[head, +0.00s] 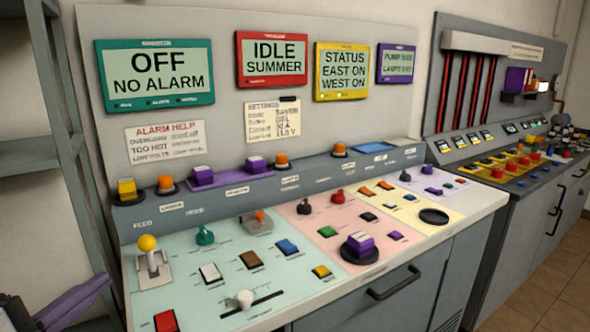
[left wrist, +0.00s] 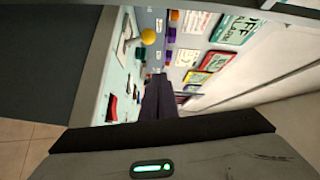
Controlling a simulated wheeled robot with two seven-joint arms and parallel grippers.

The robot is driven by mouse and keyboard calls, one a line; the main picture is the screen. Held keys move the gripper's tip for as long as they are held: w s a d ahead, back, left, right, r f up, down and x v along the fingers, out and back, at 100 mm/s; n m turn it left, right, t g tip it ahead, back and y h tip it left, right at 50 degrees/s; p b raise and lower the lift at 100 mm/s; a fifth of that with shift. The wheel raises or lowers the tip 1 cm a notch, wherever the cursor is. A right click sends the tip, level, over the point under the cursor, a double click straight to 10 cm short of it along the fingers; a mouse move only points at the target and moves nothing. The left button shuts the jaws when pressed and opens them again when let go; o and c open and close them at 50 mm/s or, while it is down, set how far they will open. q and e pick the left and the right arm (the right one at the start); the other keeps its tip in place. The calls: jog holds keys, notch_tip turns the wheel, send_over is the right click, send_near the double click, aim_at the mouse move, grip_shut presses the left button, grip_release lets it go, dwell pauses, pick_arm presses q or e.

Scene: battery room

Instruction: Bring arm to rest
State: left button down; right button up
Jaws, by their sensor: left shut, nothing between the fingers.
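My left gripper (head: 104,283) shows at the lower left of the head view, dark purple, beside the left end of the control desk (head: 215,318) and apart from it. In the left wrist view its dark fingers (left wrist: 158,82) are together with nothing between them, pointing toward the panel. My right gripper is in neither view.
A grey shelf rack (head: 52,150) stands at the left. Screens on the back panel include a green-framed one (head: 155,72). A second console (head: 520,175) stands at the right.

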pick_arm(q)
jog(key=s+a+f+n+g+y, duration=0.1)
jog(key=s+f+n+g+y, duration=0.1)
jog(key=s+f+n+y, duration=0.3)
jog(key=s+a+f+n+g, duration=0.2)
jog(key=f+n, duration=0.2)
jog(key=f, duration=0.4)
jog(key=s+a+f+n+g+y, duration=0.1)
jog(key=s+f+n+g+y, duration=0.1)
jog(key=s+f+n+y, duration=0.3)
jog(key=s+d+f+n+g+h, duration=0.1)
jog(key=s+d+f+g+h, duration=0.2)
jog(key=s+d+f+g, duration=0.25)
jog(key=s+d+f+n+g+h, duration=0.1)
jog(key=s+d+f+g+h, duration=0.2)
jog(key=s+d, duration=0.45)
jog(key=w+d+f+t+h, duration=0.1)
jog(key=w+d+f+t, duration=0.1)
jog(key=f, duration=0.4)
jog(key=w+d+f+t+h, duration=0.1)
jog(key=w+d+f+t, duration=0.2)
jog(key=d+f+t, duration=0.1)
notch_tip(320, 180, down, 2)
jog(key=shift+w+d+f, duration=0.2)
jog(key=shift+w+d, duration=0.05)
jog(key=shift+d, duration=0.4)
